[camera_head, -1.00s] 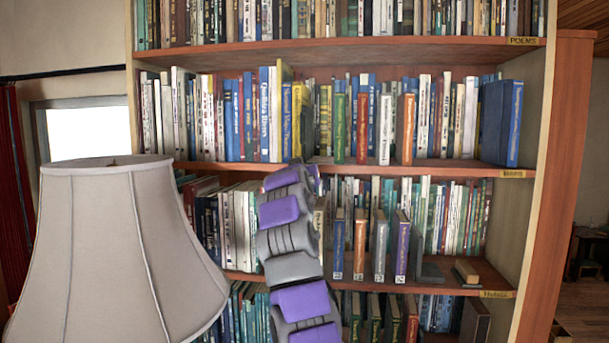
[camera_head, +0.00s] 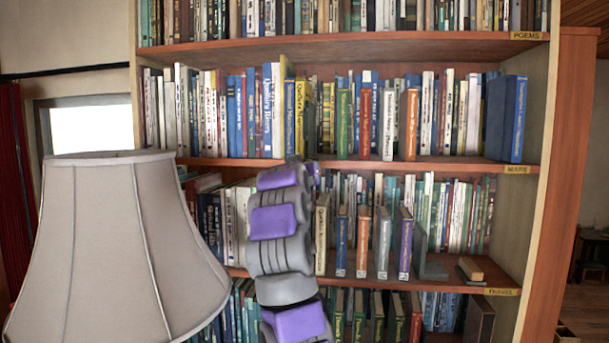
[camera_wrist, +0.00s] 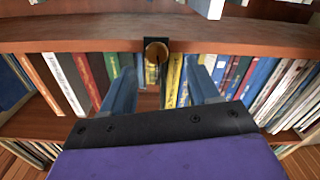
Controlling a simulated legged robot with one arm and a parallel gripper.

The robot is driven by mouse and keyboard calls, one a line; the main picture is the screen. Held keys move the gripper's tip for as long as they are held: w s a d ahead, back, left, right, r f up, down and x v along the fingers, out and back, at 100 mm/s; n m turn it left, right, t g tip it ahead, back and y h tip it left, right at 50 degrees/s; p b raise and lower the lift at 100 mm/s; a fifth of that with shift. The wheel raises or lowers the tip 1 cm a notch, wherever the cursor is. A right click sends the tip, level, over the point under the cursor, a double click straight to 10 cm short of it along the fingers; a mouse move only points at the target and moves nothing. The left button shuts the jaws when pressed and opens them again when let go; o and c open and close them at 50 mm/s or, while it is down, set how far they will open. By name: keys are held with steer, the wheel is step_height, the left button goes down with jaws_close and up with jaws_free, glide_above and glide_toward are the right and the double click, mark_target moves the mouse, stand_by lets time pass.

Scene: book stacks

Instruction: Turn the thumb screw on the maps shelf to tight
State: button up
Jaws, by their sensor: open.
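The thumb screw (camera_wrist: 156,50) is a round brass-coloured knob in a dark mount on the front edge of a wooden shelf board, seen in the wrist view. My gripper (camera_wrist: 160,68) is open, its two blue-grey fingers apart. The knob appears between the fingertips sideways but a little above them in the picture, with no visible contact. In the head view the maps shelf (camera_head: 430,164) carries a MAPS label at its right end. My purple and grey arm rises in front of it and hides the screw and most of my gripper.
Several books (camera_head: 365,115) stand on the maps shelf, some near its front edge. The travel shelf (camera_head: 455,284) below holds more books jutting forward, beside my arm. A large lampshade (camera_head: 110,245) stands at the left front. Open floor shows at the far right.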

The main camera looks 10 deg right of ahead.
steer(key=b+v, duration=0.5)
steer(key=v, duration=0.7)
steer(key=s+d+f+n+g+b, duration=0.1)
steer(key=s+d+f+g, duration=0.3)
steer(key=f, duration=0.4)
steer(key=s+d+f+g, duration=0.3)
steer(key=f, duration=0.5)
steer(key=s+d+f+n+g+b, duration=0.1)
steer(key=s+d+f+g, duration=0.3)
steer(key=f, duration=0.4)
steer(key=s+a+f+g+y, duration=0.1)
steer(key=s+f+g+y, duration=0.1)
steer(key=s+f, duration=0.7)
steer(key=s+a+f+g+y+b, duration=0.1)
steer(key=s+a+f+g, duration=0.1)
steer(key=s+f, duration=0.8)
steer(key=s+a+f+g+y, duration=0.1)
steer(key=s+f+g, duration=0.3)
steer(key=s+f, duration=0.5)
steer(key=s+y, duration=0.1)
steer(key=s, duration=0.7)
steer(key=shift+s+a+f+m+y, duration=0.25)
steer(key=shift+s+a+m+y, duration=0.05)
steer(key=shift+s+m, duration=0.1)
